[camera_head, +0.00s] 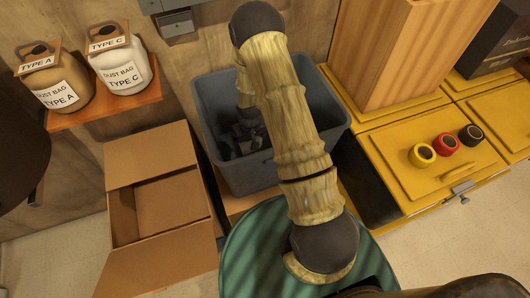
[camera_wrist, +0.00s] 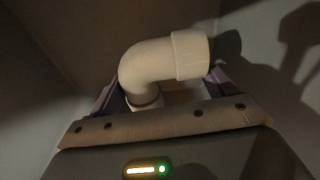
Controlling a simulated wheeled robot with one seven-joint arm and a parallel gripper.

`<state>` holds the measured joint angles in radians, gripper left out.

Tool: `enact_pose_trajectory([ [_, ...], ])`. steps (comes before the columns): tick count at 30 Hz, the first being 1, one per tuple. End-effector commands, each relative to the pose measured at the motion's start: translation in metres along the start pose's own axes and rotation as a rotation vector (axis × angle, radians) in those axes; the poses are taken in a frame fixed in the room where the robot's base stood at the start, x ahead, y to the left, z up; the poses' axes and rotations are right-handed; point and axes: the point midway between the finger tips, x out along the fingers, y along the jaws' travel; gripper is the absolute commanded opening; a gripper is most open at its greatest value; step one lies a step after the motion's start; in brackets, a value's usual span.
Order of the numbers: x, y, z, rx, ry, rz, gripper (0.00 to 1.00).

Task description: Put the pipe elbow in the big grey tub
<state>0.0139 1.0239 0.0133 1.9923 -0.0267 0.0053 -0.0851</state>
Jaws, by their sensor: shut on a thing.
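The big grey tub (camera_head: 212,110) stands open in the middle of the head view, against the wall. My gripper (camera_head: 246,142) is down inside the tub, dark and partly hidden by my own arm. In the wrist view, my gripper (camera_wrist: 165,88) is shut on the white pipe elbow (camera_wrist: 150,62), with a purplish finger at each side of it. Grey walls surround the elbow there. The elbow cannot be made out in the head view. Whether it touches the tub floor, I cannot tell.
An open cardboard box (camera_head: 122,215) stands left of the tub. Two dust bags, type A (camera_head: 58,90) and type C (camera_head: 122,68), sit on an orange shelf (camera_head: 105,112). Right is a yellow cabinet (camera_head: 400,185) with yellow, red and black rolls (camera_head: 446,145) and a wooden block (camera_head: 390,50).

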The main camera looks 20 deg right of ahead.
Motion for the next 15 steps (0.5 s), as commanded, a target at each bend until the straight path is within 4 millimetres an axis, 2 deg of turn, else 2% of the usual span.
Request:
enact_pose_trajectory([
  [4,0.016,0.000,0.003,0.000,-0.003,0.000,0.61],
  [10,0.051,0.000,0.007,0.000,-0.004,0.000,0.61],
  [15,0.062,0.000,0.007,0.000,0.000,0.000,0.61],
])
